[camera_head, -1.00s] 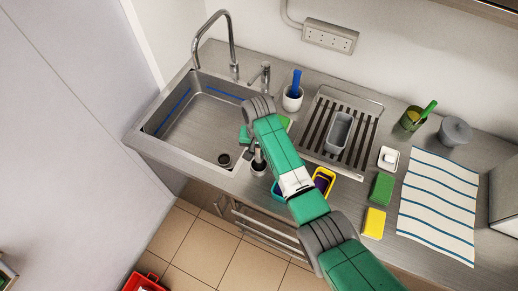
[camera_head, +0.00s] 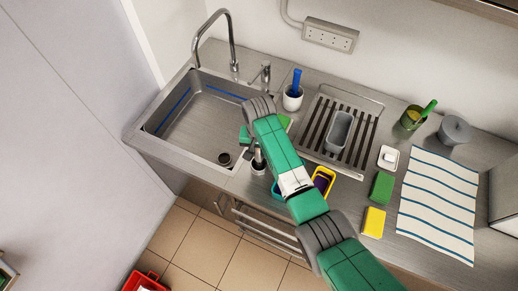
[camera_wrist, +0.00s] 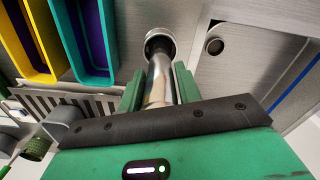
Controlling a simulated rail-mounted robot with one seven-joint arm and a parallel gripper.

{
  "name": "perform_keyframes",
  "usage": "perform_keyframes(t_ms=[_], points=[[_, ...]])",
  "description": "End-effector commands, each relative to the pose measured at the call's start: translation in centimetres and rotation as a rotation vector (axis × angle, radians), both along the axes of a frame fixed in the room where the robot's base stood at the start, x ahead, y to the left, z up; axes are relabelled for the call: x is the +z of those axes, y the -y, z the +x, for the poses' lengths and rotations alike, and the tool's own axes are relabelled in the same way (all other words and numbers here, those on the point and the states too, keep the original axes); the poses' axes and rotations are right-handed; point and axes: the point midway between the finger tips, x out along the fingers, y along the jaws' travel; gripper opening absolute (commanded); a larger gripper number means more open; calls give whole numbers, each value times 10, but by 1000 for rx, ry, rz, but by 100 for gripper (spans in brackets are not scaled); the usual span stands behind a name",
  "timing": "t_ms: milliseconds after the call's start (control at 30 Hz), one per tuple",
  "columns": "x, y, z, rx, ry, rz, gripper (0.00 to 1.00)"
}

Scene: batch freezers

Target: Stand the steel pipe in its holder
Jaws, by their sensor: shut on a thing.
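The steel pipe (camera_wrist: 158,82) is a shiny tube between the two green fingers of my gripper (camera_wrist: 158,88) in the wrist view. Its far end meets the dark mouth of a round, pale-rimmed holder (camera_wrist: 169,36); how deep it sits I cannot tell. In the head view the holder (camera_head: 258,168) stands on the counter just right of the sink, with a short part of the pipe (camera_head: 257,153) showing above it. My arm hides most of the gripper there.
The sink (camera_head: 190,120) lies left, with its drain (camera_head: 224,159) near the holder. Yellow (camera_head: 325,177) and teal (camera_head: 277,191) bins are right of the holder, partly behind my arm. A drying rack (camera_head: 318,125), a white cup (camera_head: 292,102) and sponges (camera_head: 382,187) stand farther off.

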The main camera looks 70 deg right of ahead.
Motion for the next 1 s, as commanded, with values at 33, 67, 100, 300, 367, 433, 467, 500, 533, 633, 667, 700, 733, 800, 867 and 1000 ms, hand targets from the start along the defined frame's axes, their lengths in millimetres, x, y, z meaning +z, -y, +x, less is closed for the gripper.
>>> perform_keyframes(t_ms=[33,67,100,300,367,433,467,500,533,633,667,700,733,800,867,1000], points=[[-1,0,0,0,0,-1,15],[-2,0,0,0,0,-1,15],[-3,0,0,0,0,-1,15],[-7,0,0,0,1,-1,15],[-8,0,0,0,0,-1,15],[-7,0,0,0,0,-1,43],[-7,0,0,0,0,-1,43],[-7,0,0,0,0,-1,43],[-7,0,0,0,0,-1,43],[-7,0,0,0,0,-1,43],[-8,0,0,0,0,0,43],[-7,0,0,0,0,0,43],[-6,0,0,0,0,0,43],[-1,0,0,0,0,0,43],[4,0,0,0,0,0,43],[19,0,0,0,-1,0,43]])
